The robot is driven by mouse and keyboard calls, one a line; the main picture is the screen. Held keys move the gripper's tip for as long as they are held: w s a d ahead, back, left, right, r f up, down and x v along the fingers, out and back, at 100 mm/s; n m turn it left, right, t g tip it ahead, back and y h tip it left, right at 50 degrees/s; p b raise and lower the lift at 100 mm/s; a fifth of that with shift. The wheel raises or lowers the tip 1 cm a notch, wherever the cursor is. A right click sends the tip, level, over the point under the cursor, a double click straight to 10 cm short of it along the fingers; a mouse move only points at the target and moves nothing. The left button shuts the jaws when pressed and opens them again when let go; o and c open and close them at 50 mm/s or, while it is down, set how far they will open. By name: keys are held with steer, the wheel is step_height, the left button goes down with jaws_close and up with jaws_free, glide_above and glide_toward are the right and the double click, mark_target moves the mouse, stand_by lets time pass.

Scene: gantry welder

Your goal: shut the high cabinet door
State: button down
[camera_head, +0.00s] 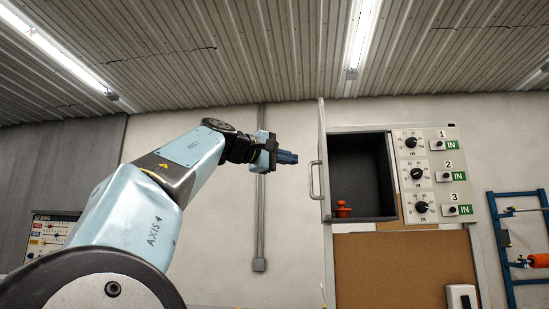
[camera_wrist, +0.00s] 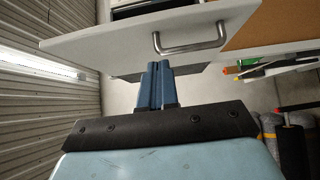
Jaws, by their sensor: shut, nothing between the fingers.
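The high cabinet (camera_head: 362,172) is a dark open box on the wall panel, with a small red object (camera_head: 341,209) standing inside at its lower left. Its door (camera_head: 321,150) stands open at the left side and shows almost edge-on, with a metal handle (camera_head: 315,180) on its left face. In the wrist view the door (camera_wrist: 110,46) is a pale panel across the top, with the bar handle (camera_wrist: 190,42) on it. My gripper (camera_head: 292,157) is shut and empty, left of the door and apart from the handle. Its blue fingers (camera_wrist: 157,66) point toward the door; whether they touch it is unclear.
Right of the cabinet is a panel with several dials (camera_head: 412,142) and switches. A cork board (camera_head: 405,268) hangs below. A blue rack (camera_head: 520,235) stands at far right. A vertical conduit (camera_head: 261,215) runs down the wall behind my gripper. Gas cylinders (camera_wrist: 270,125) show in the wrist view.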

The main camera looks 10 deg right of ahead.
mark_target(322, 162)
steer(key=shift+d, duration=3.15)
steer(key=shift+s, duration=0.1)
steer(key=shift+d, duration=0.1)
